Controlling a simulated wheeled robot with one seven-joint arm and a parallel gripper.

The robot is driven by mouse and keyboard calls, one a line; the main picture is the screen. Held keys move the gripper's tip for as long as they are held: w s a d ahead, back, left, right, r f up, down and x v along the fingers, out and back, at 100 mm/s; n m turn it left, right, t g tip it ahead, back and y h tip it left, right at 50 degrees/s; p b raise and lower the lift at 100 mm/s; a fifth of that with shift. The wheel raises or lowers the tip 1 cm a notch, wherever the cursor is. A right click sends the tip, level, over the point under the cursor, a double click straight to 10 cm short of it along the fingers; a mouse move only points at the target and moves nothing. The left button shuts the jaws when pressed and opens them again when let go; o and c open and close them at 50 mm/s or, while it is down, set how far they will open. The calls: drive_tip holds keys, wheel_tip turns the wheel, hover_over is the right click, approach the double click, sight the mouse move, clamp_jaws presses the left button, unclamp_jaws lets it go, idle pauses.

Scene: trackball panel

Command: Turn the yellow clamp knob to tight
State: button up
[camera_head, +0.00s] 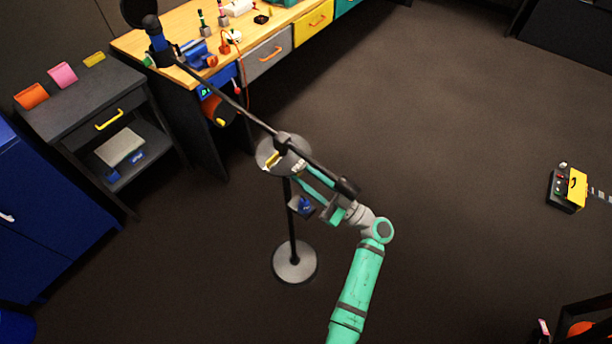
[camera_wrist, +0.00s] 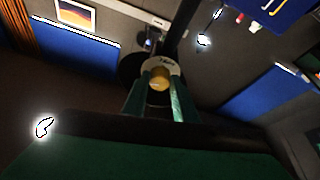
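The yellow clamp knob (camera_wrist: 159,81) shows in the wrist view, in front of a pale round plate (camera_wrist: 163,64) with dark lettering too small to read. My gripper's (camera_wrist: 160,90) two teal fingers lie on either side of the knob. I cannot tell whether they press on it or leave small gaps. In the head view, my gripper (camera_head: 300,175) reaches the grey disc (camera_head: 265,153) of the boom stand from the lower right. A yellow mark (camera_head: 272,161) shows on the disc. The knob itself is not clear there.
A long dark boom (camera_head: 235,103) crosses the stand's top, above my gripper. The stand's round base (camera_head: 295,262) rests on the floor. A workbench (camera_head: 180,22) and a dark side table (camera_head: 85,88) stand at upper left. Open floor lies right, with a yellow-black box (camera_head: 570,190).

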drive_tip(key=shift+n, duration=0.4)
drive_tip(key=n+g, duration=0.1)
drive_tip(key=n, duration=0.1)
drive_tip(key=n+g, duration=0.1)
drive_tip(key=n, duration=0.1)
drive_tip(key=n+g, duration=0.1)
drive_tip(key=n, duration=0.1)
drive_tip(key=shift+w+d+r+y, duration=0.1)
drive_tip(key=shift+w+d+y, duration=0.15)
drive_tip(key=shift+y, duration=0.15)
drive_tip(key=n+g, duration=0.1)
drive_tip(key=n, duration=0.1)
drive_tip(key=n+g, duration=0.1)
drive_tip(key=n, duration=0.2)
drive_tip(key=shift+r+h, duration=0.15)
drive_tip(key=shift+h, duration=0.25)
drive_tip(key=shift+w+n+g, duration=0.1)
drive_tip(key=shift+n+g, duration=0.2)
drive_tip(key=shift+n, duration=0.1)
drive_tip(key=o, duration=1.1)
drive_tip(key=shift+r, duration=0.1)
